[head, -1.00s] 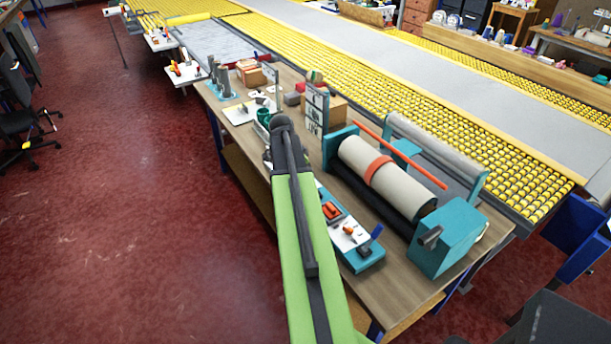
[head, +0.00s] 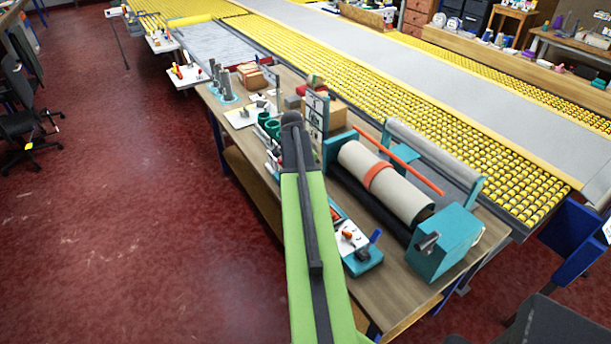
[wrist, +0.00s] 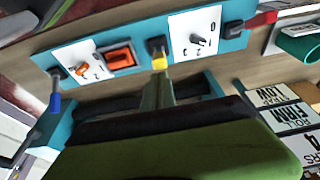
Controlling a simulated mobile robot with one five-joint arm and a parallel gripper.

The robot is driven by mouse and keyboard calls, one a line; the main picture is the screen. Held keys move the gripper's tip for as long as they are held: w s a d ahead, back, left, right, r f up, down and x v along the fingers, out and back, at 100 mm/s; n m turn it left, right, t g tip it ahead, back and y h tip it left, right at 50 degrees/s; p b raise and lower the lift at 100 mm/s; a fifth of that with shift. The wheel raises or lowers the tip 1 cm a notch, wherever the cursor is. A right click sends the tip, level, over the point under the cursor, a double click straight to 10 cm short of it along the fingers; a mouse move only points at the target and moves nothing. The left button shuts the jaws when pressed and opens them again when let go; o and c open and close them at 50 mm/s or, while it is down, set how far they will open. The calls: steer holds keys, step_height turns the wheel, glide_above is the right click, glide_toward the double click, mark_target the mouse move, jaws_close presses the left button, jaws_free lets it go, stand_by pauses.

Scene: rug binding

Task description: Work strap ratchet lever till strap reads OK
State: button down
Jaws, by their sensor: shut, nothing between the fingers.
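The orange strap (head: 377,176) is wrapped around the pale roll (head: 400,190) on the teal stand. Teal control panels with white plates hold several levers. In the wrist view a yellow-tipped lever (wrist: 160,61) stands between a blue lever (wrist: 54,103) and a red lever (wrist: 264,18). I cannot tell which works the ratchet. My gripper (wrist: 158,84) is shut and empty, its fingers at or just below the yellow lever; contact is unclear. The LOW plate (wrist: 272,95) and FIRM plate (wrist: 297,117) show at right. No OK reading is legible.
An orange rocker switch (wrist: 121,58) sits left of the yellow lever. A green cup (wrist: 299,46) stands at the right. The wooden bench (head: 400,290) carries the roll stand. Yellow roller conveyors (head: 480,155) run behind. Open red floor (head: 130,230) lies to the left.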

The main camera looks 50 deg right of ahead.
steer(key=p+v, duration=0.6)
steer(key=v, duration=0.3)
steer(key=shift+w+a+p, duration=0.3)
steer(key=shift+a, duration=0.1)
